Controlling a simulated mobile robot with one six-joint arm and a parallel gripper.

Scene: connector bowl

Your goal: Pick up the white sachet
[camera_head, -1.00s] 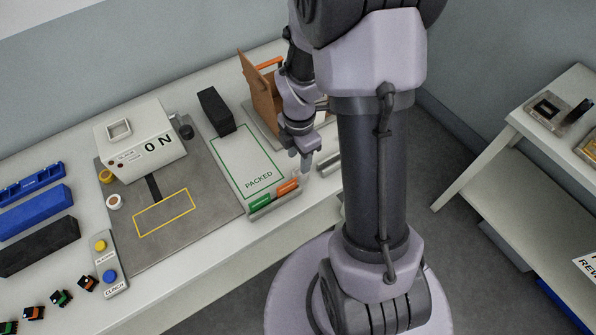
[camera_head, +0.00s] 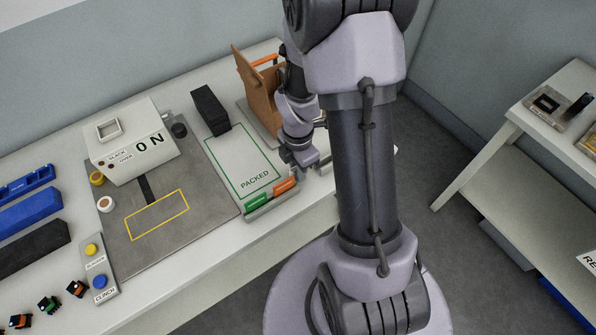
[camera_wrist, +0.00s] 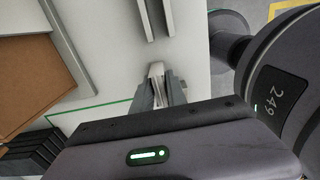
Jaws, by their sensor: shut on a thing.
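My gripper (camera_wrist: 162,92) is at the lower middle of the wrist view, its fingers closed around a small white piece (camera_wrist: 157,69), which appears to be the white sachet. Only its pale end shows between the fingertips; the rest is hidden by the fingers. In the head view my gripper (camera_head: 308,166) is low over the white table, just right of the PACKED area (camera_head: 250,160). The sachet cannot be made out there.
Two grey bars (camera_wrist: 146,18) lie ahead of the fingers. A brown open box (camera_head: 259,95) stands behind my gripper. A grey mat and the ON machine (camera_head: 132,145) are farther left.

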